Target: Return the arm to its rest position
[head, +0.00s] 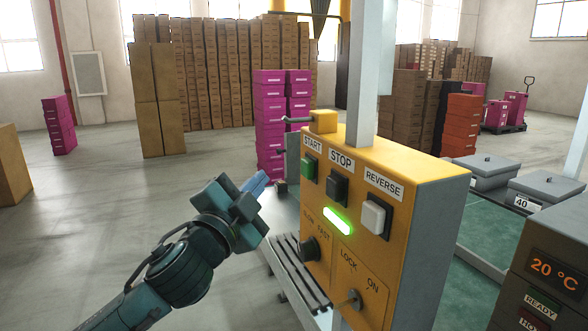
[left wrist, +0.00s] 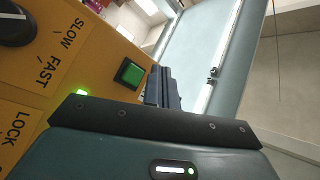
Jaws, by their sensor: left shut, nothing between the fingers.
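My left arm reaches in from the lower left of the head view, and its gripper (head: 256,184) is raised just left of the yellow control panel (head: 425,225). The gripper is shut and empty. In the left wrist view the closed dark fingers (left wrist: 162,88) show beyond the hand. The panel's green START button (head: 308,168) also shows close to the fingers in the left wrist view (left wrist: 131,72). I see no contact between the gripper and the panel. My right gripper is not in view.
The panel carries a dark STOP button (head: 337,188), a white REVERSE button (head: 373,217), a lit green lamp (head: 337,221) and a LOCK/ON switch (head: 352,300). A grey oven-like unit (head: 545,255) reads 20 °C at right. Magenta boxes (head: 269,120) stand behind. Open floor (head: 90,220) lies left.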

